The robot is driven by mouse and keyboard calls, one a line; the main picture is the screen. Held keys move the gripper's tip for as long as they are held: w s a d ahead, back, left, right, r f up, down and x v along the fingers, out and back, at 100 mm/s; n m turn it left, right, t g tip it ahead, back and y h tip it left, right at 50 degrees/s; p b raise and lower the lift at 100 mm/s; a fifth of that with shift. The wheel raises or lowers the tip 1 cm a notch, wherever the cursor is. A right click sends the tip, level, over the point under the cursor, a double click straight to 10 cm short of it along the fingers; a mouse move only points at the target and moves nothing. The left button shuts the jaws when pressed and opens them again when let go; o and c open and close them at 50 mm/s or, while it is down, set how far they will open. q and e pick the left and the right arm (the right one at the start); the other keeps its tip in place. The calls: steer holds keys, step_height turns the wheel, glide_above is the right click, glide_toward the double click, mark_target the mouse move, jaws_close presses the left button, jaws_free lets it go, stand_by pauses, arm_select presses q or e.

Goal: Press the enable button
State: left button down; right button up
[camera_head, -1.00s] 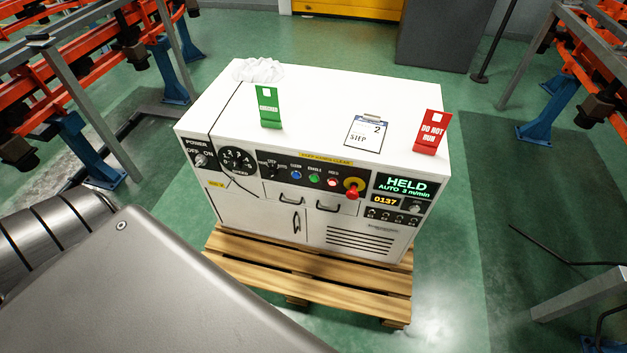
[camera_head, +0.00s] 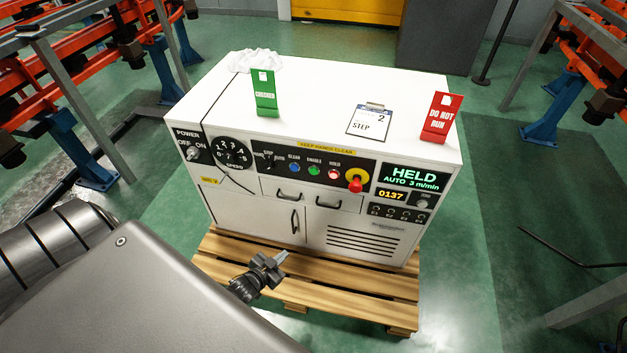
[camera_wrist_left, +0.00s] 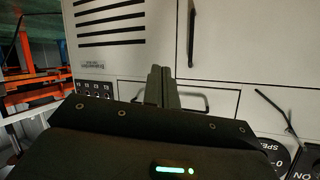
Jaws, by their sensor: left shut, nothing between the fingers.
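The green enable button (camera_head: 314,171) sits on the black control strip of the white cabinet (camera_head: 300,110), between the blue clear button (camera_head: 294,168) and the red hold button (camera_head: 333,174). My left gripper (camera_head: 282,257) is low in front of the cabinet, over the pallet, below the buttons and apart from them. Its fingers are shut and empty. In the left wrist view the shut fingers (camera_wrist_left: 160,86) point toward the cabinet's lower front, and that view is upside down. The enable button does not show there. My right gripper is not in view.
A red mushroom button on a yellow ring (camera_head: 356,181) is right of the hold button. The lit display (camera_head: 413,178) reads HELD. Two drawer handles and a door handle (camera_head: 295,221) stick out below the strip. The wooden pallet (camera_head: 340,301) projects in front.

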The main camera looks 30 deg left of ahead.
mark_target(314, 171)
arm_select(q)
steer(key=w+d+r+m+t+h+b, duration=0.1)
steer(key=w+r+t+h+b, duration=0.1)
steer(key=r, duration=0.5)
steer(key=w+d+r+m+t+h+b, duration=0.1)
steer(key=r+t, duration=0.3)
steer(key=r, duration=0.4)
steer(key=w+d+r+m+t+h+b, duration=0.1)
steer(key=w+r+t+h+b, duration=0.2)
steer(key=r, duration=0.5)
steer(key=shift+w+d+m+h+b, duration=0.3)
steer(key=shift+w+h+b, duration=0.2)
steer(key=shift+h, duration=0.1)
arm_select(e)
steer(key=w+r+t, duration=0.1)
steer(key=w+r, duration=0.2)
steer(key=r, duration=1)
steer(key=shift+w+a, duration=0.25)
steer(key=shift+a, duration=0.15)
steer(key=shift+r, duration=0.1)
